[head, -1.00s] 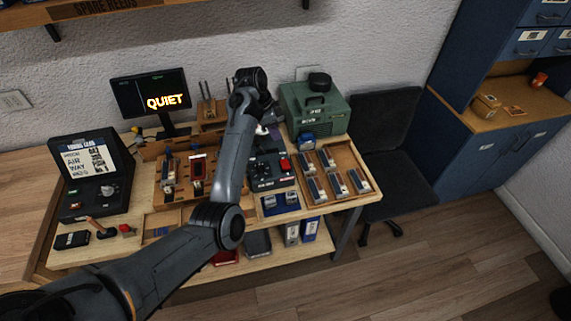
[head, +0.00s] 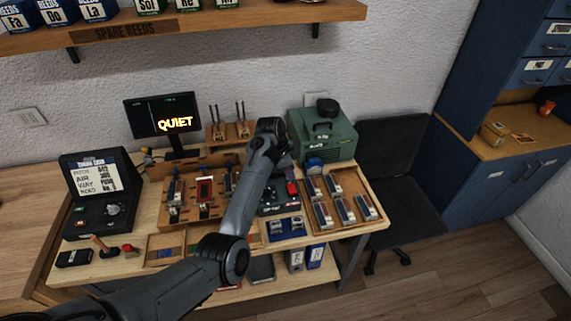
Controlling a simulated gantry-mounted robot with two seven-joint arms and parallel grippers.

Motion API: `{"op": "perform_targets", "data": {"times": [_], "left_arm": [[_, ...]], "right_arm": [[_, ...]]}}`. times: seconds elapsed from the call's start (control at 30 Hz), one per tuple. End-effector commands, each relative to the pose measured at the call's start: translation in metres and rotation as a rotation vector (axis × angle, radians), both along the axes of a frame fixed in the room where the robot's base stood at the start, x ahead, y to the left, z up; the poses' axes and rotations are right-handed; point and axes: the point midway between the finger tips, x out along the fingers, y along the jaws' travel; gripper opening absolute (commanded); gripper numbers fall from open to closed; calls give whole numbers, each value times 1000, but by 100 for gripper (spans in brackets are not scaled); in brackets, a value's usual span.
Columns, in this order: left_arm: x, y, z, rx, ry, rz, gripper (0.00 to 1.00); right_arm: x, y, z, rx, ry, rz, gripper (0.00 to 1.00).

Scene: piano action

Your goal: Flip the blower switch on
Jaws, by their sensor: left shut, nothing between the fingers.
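The green box (head: 335,145), which appears to be the blower, stands at the back right of the bench with a black round cap on top. A small blue part (head: 314,163) sits at its lower front. I cannot make out a switch on it at this size. My left gripper (head: 281,163) is just left of the green box, above a dark unit with a red button (head: 292,188). It is shut and holds nothing. Its fingertips are small and dark, and I cannot tell whether they touch anything. My right gripper is not in view.
A monitor (head: 162,117) reading "QUIET" stands at the back. A dark console (head: 97,195) is at left. Wooden trays with reed parts (head: 341,200) fill the bench front and right. A shelf (head: 200,32) runs above. A black chair (head: 396,150) is at right.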

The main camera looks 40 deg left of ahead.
Motion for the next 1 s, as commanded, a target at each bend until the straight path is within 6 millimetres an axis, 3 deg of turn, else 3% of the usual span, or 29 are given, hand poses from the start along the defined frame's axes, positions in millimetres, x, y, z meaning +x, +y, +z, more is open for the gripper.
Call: {"op": "perform_targets", "data": {"times": [0.2,0.4,0.9,1.0], "left_arm": [[3,-6,-36,0,2,1,0],[1,-8,-54,0,2,1,0],[1,-8,-60,1,-1,0,0],[5,-16,-61,11,-6,-11,0]], "right_arm": [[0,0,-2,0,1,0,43],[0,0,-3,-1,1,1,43],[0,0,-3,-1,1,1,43],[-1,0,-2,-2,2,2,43]]}}
